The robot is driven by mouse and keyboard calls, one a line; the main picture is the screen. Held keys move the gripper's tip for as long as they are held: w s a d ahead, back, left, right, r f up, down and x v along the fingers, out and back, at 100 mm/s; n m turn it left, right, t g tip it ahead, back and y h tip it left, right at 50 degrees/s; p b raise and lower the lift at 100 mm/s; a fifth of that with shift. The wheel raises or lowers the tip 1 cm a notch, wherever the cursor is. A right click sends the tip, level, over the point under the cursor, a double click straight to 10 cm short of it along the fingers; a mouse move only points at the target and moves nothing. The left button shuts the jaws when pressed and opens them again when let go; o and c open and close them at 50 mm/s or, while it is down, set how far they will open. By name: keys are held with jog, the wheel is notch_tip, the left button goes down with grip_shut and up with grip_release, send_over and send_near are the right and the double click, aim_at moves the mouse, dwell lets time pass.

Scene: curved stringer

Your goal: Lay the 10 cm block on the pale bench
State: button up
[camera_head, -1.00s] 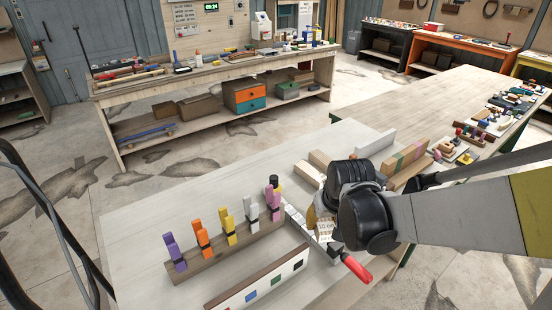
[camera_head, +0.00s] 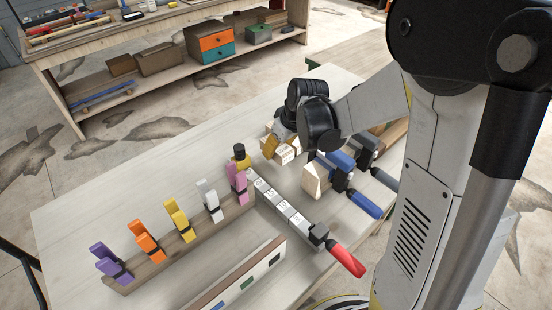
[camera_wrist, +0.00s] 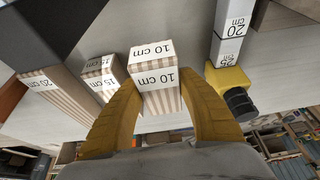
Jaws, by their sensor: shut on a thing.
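The 10 cm block (camera_wrist: 153,79), with white labelled faces and striped wooden sides, is between the two yellow fingers of my gripper (camera_wrist: 158,98) in the wrist view. The fingers are shut on its sides. In the head view my gripper (camera_head: 273,146) is over the pale bench (camera_head: 130,215), near its far right part, and the block (camera_head: 286,156) shows as a small white and wood piece. I cannot tell whether the block touches the bench top.
Striped 15 cm (camera_wrist: 100,68) and 20 cm (camera_wrist: 46,88) blocks stand left of the held block. A blue-handled clamp (camera_head: 365,204) is close. Coloured pegs stand on a wooden strip (camera_head: 157,265).

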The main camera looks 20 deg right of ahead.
aim_at(277, 157)
jog(key=shift+w+f+b, duration=0.1)
jog(key=shift+f+b, duration=0.5)
jog(key=shift+f, duration=1.25)
jog(key=shift+f, duration=0.1)
jog(key=o, duration=1.3)
